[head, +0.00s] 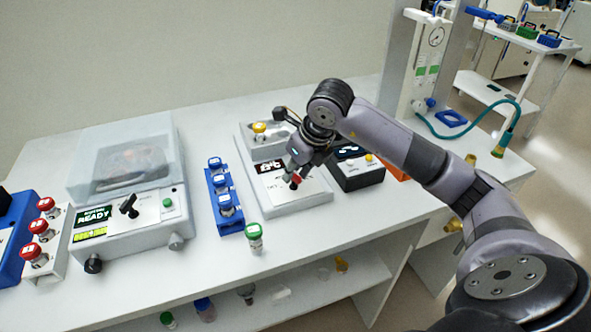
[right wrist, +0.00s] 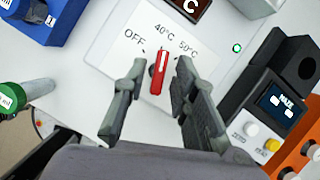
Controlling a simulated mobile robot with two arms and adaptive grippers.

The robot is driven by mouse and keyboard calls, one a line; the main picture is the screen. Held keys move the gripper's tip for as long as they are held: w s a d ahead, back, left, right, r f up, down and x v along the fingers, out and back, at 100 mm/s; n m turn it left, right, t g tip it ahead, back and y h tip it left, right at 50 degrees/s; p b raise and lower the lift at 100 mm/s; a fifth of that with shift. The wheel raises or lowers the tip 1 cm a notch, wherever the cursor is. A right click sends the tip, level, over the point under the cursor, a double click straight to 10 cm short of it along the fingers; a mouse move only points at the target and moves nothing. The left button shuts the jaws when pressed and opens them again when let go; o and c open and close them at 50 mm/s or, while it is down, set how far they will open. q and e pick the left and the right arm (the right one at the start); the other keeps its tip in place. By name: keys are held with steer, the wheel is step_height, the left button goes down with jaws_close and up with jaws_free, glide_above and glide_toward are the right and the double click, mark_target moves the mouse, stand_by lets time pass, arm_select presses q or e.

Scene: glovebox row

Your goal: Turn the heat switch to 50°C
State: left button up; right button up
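The heat switch is a red knob with a white line, clear in the right wrist view (right wrist: 159,73) and small in the head view (head: 295,181). It sits on a white panel marked OFF, 40°C and 50°C; its line points up, roughly at 40°C. My right gripper (right wrist: 161,66) is open, one finger on each side of the knob, with gaps on both sides. In the head view my right gripper (head: 292,174) is over the front of the heater unit (head: 306,202) and partly hides the panel. My left gripper is out of view.
A black box with a display (head: 358,176) stands close right of the heater. A blue rack of vials (head: 233,223) and a green-capped vial (head: 255,243) stand to its left. A lidded device (head: 140,228) stands further left. The table front is mostly clear.

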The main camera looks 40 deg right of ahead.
stand_by(0.3)
steer(key=v, duration=1.2)
